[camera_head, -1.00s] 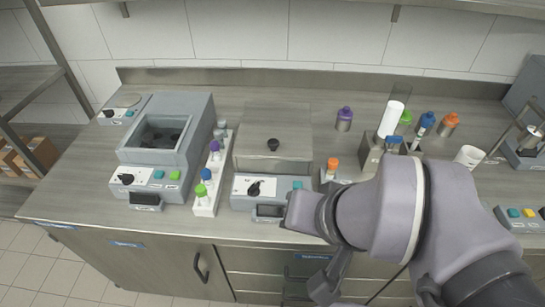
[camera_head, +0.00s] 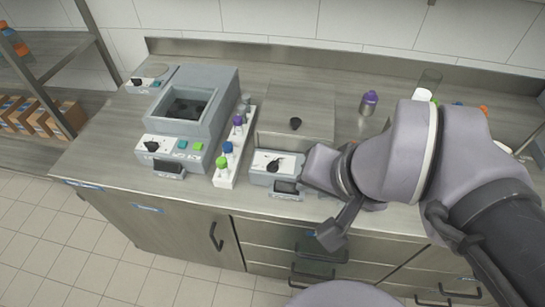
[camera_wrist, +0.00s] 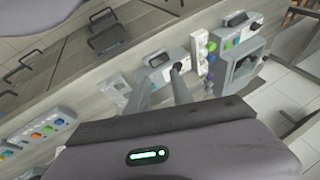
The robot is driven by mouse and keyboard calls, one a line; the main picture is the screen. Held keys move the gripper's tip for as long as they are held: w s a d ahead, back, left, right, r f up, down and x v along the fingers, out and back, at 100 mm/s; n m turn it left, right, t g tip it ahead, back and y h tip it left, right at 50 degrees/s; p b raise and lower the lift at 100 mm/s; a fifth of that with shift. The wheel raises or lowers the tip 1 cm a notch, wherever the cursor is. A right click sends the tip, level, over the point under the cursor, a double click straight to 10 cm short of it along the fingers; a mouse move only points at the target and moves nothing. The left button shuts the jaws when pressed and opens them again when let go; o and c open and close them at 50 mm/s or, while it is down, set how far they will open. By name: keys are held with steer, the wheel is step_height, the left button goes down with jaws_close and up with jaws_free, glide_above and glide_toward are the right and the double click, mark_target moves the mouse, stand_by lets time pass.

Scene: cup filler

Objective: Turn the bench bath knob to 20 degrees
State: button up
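The middle bench unit (camera_head: 262,180) has a grey lid with a black handle (camera_head: 295,123) and a white front panel. A black knob (camera_head: 274,166) sits on that panel; it also shows in the wrist view (camera_wrist: 178,67). An open-topped unit (camera_head: 205,145) to the left has its own black knob (camera_head: 151,146). I cannot tell from any label which one is the bench bath. My gripper (camera_wrist: 157,76) is open and empty, its fingers pointing towards the middle unit, with one fingertip close to its knob in the picture.
A white rack (camera_head: 226,170) with colour-capped bottles stands between the two units. A purple-capped bottle (camera_head: 369,103) stands behind my arm. A small device with a knob (camera_head: 147,84) is at the back left. The bench's front edge lies just below the panels.

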steer(key=w+r+g+p, duration=0.1)
steer(key=w+r+p, duration=0.3)
steer(key=w+r, duration=0.1)
steer(key=m+g+h+p, duration=0.2)
steer(key=m+g+p, duration=0.2)
steer(key=p, duration=0.7)
glide_above(273, 161)
step_height(273, 161, down, 3)
step_height(273, 161, down, 18)
steer(key=b, duration=0.4)
steer(key=shift+f, duration=0.2)
steer(key=shift+s, duration=0.1)
jaws_close()
